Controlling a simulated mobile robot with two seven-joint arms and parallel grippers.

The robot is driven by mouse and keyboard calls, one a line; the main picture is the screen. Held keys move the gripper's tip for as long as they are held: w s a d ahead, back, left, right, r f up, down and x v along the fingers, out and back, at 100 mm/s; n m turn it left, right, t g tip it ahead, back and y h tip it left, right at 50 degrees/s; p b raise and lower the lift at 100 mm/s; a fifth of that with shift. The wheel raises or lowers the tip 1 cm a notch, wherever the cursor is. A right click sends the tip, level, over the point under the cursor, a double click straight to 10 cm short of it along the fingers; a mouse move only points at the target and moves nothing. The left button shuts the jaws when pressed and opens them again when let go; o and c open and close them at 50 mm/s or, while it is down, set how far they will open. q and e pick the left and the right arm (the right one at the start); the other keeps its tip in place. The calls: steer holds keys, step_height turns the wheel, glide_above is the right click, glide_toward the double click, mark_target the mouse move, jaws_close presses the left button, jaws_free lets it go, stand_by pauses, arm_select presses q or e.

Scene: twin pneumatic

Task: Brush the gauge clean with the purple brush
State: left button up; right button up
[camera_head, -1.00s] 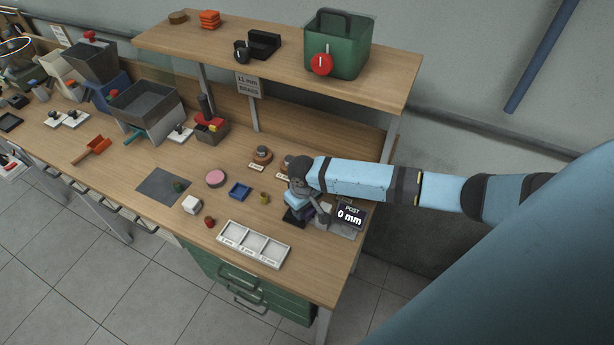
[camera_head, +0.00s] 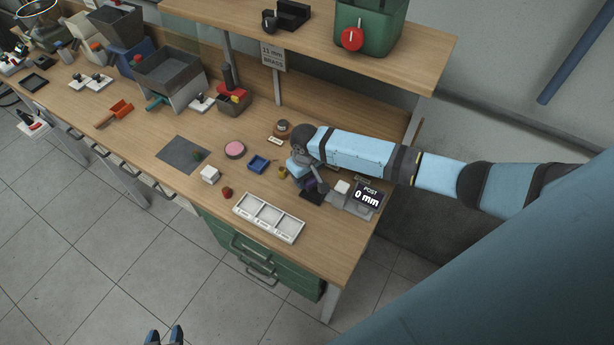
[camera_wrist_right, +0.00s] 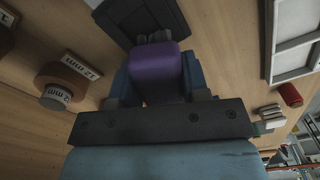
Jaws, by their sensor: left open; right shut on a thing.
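The purple brush (camera_wrist_right: 157,72) is between the fingers of my right gripper (camera_wrist_right: 160,85), which is shut on it. In the head view my right gripper (camera_head: 308,178) is low over the bench, just left of the gauge, and partly hides the brush. The gauge (camera_head: 350,198) has a grey base, a pale block on it and a black display (camera_head: 368,194) reading "POST 0 mm". My left gripper (camera_head: 165,337) is open and empty at the bottom edge, in front of the bench.
A white compartment tray (camera_head: 269,217) lies at the bench's front edge. A blue dish (camera_head: 258,164), a pink disc (camera_head: 235,149), a white block (camera_head: 210,174) and a red piece (camera_head: 227,192) lie left of my right gripper. A shelf (camera_head: 330,45) overhangs the back.

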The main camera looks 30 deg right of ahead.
steer(key=shift+r, duration=3)
steer(key=shift+r, duration=1.5)
